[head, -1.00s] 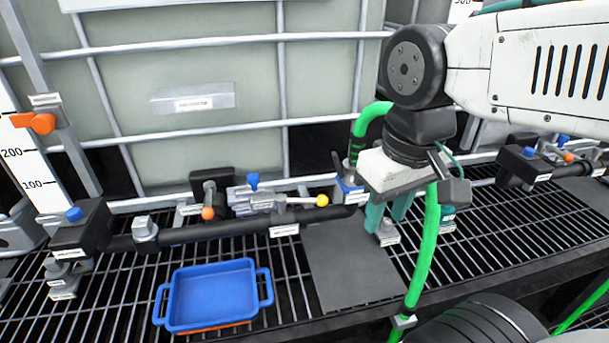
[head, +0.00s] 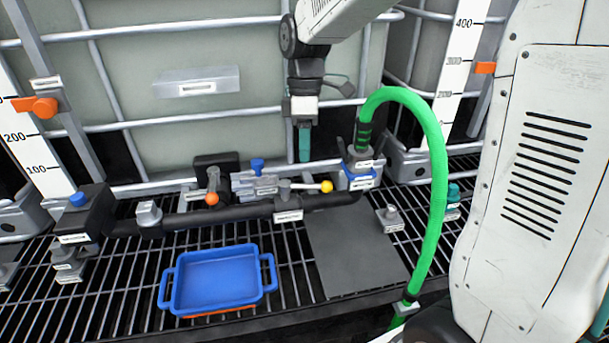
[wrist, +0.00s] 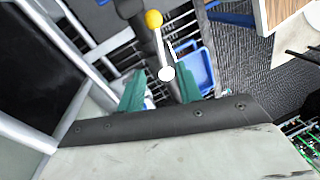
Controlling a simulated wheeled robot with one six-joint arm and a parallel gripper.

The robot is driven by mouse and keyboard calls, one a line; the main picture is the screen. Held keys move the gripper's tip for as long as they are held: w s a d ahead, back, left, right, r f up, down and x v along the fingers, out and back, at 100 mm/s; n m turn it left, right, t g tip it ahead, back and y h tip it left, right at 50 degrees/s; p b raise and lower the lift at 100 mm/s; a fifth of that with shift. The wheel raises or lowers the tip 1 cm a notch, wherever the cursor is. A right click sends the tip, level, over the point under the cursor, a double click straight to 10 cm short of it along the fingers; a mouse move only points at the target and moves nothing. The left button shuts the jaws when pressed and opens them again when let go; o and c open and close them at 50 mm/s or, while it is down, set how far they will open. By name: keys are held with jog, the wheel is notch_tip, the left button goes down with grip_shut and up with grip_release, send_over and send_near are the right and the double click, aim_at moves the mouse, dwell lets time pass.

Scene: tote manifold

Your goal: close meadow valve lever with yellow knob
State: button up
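The yellow knob (head: 327,186) is at the right end of a short grey lever (head: 304,186), which lies roughly along the black pipe. In the wrist view the yellow knob (wrist: 153,19) is beyond the fingertips, near the top. A rod runs from it to a pale round part (wrist: 166,74), which appears between the fingers. My gripper (head: 304,158) points down behind and above the lever, slightly left of the knob, apart from it. In the wrist view my gripper (wrist: 160,92) has two teal fingers spread apart, with nothing held.
A lever with an orange knob (head: 212,198) and a blue-handled valve (head: 257,166) stand left. A green hose (head: 438,190) arches from a coupling on the right. A blue tray (head: 218,280) sits on the grating in front. The tank cage bars (head: 180,119) are close behind.

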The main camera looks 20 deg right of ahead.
aim_at(306, 186)
jog(key=f, duration=0.2)
jog(key=s+f, duration=0.1)
jog(key=f, duration=0.4)
jog(key=shift+s+a+f, duration=0.15)
jog(key=shift+s+a, duration=0.05)
jog(key=shift+a, duration=0.1)
grip_shut()
